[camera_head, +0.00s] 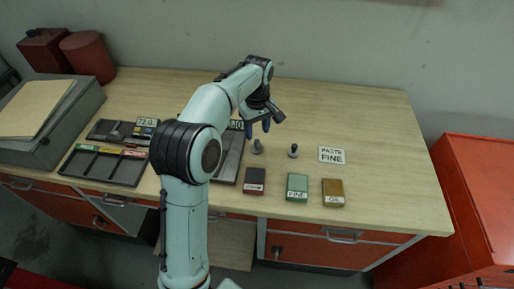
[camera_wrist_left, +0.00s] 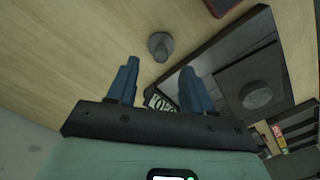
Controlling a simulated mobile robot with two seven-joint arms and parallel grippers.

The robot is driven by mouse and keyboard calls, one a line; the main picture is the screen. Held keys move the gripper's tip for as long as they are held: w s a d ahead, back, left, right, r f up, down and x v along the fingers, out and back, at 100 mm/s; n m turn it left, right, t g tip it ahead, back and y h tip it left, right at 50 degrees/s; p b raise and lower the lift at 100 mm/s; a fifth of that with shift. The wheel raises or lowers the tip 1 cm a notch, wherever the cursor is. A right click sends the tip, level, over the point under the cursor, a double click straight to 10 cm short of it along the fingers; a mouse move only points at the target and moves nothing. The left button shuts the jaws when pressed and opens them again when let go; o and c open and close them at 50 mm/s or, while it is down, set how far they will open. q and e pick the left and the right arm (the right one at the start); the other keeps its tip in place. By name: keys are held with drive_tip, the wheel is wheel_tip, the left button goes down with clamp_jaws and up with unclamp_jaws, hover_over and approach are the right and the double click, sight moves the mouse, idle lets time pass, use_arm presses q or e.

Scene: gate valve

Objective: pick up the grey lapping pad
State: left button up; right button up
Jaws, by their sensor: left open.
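A small grey knob-shaped piece (camera_head: 257,147), which looks like the grey lapping pad, stands upright on the wooden bench. It also shows in the left wrist view (camera_wrist_left: 160,46), just beyond the fingertips and between their lines. My left gripper (camera_head: 258,128) is open and empty, with its blue fingers pointing down just behind the pad in the head view. I see no contact between them. A similar darker, bluish knob piece (camera_head: 293,151) stands a little to the right. My right gripper is not in view.
A dark tray (camera_head: 231,160) lies left of the pad, partly hidden by my arm. Dark red (camera_head: 254,181), green (camera_head: 297,187) and ochre (camera_head: 333,193) blocks line the front. A "PASTE FINE" card (camera_head: 332,155) lies right. The bench's right side is clear.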

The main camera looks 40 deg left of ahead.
sight(257, 140)
use_arm(q)
drive_tip(key=shift+w+f, duration=0.1)
drive_tip(key=shift+f, duration=0.5)
drive_tip(key=f, duration=0.4)
drive_tip(key=shift+s+f+b, duration=0.2)
drive_tip(key=shift+f+b, duration=0.1)
drive_tip(key=shift+f, duration=0.1)
clamp_jaws()
